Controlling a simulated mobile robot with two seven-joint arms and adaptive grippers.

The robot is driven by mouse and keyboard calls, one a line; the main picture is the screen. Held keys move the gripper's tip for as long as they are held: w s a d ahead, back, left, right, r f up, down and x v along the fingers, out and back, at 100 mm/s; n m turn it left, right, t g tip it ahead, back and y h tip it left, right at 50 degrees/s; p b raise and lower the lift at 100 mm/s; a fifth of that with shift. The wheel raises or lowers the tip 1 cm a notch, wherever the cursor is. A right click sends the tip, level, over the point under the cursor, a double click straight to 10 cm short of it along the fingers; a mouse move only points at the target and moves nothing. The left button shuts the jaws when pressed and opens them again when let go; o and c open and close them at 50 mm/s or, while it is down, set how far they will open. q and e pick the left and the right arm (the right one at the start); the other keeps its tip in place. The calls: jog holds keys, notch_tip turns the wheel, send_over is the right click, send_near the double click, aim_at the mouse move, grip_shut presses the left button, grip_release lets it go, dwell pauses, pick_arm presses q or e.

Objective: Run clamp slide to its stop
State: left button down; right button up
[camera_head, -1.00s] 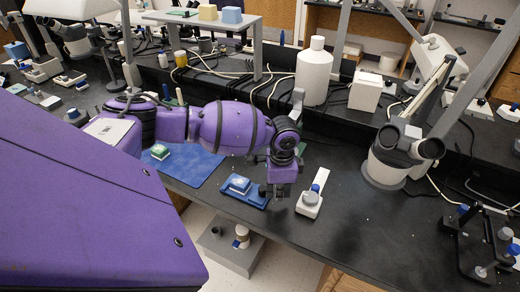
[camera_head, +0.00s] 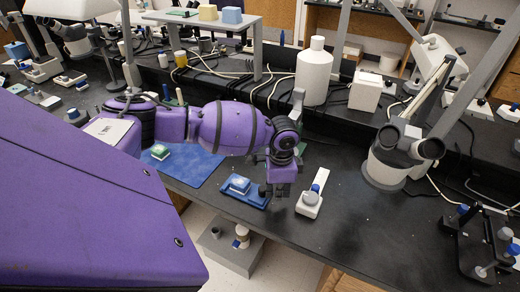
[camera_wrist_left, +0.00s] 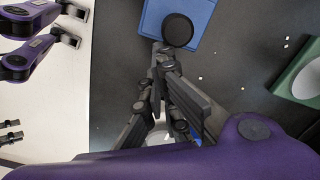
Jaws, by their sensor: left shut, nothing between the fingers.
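A blue base plate (camera_head: 258,200) lies on the black bench in the head view, with a small white and blue block (camera_head: 240,185) on it. A round black knob (camera_wrist_left: 177,30) shows at the plate's edge in the left wrist view, where the blue plate (camera_wrist_left: 205,12) is cut off by the top of the picture. My left gripper (camera_head: 275,191) is at the plate's right end. In the wrist view its fingers (camera_wrist_left: 162,52) are shut and empty, with the tips close beside the knob. I cannot tell if they touch it. My right gripper is not in view.
A white device with a grey round top (camera_head: 311,198) stands just right of the gripper. A microscope (camera_head: 395,155) is farther right. A blue mat (camera_head: 185,168) with a green and white block lies left.

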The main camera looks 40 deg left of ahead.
pick_arm(q)
jog(key=shift+a, duration=0.3)
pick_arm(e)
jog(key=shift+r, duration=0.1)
pick_arm(q)
jog(key=shift+s+a, duration=0.2)
jog(key=shift+a, duration=0.55)
jog(key=shift+s+a, duration=0.2)
jog(key=shift+a, duration=0.5)
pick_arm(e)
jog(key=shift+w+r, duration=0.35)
pick_arm(q)
jog(key=shift+d, duration=0.15)
jog(key=shift+w+d+r+p, duration=0.1)
jog(key=shift+w+d+p, duration=0.1)
jog(key=shift+d+p, duration=0.4)
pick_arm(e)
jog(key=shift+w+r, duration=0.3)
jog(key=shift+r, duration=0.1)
pick_arm(q)
notch_tip(320, 180, up, 7)
jog(key=p, duration=0.3)
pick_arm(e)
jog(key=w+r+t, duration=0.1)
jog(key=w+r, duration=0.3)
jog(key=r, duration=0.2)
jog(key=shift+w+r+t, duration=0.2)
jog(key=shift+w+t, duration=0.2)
pick_arm(q)
jog(key=shift+d, duration=0.1)
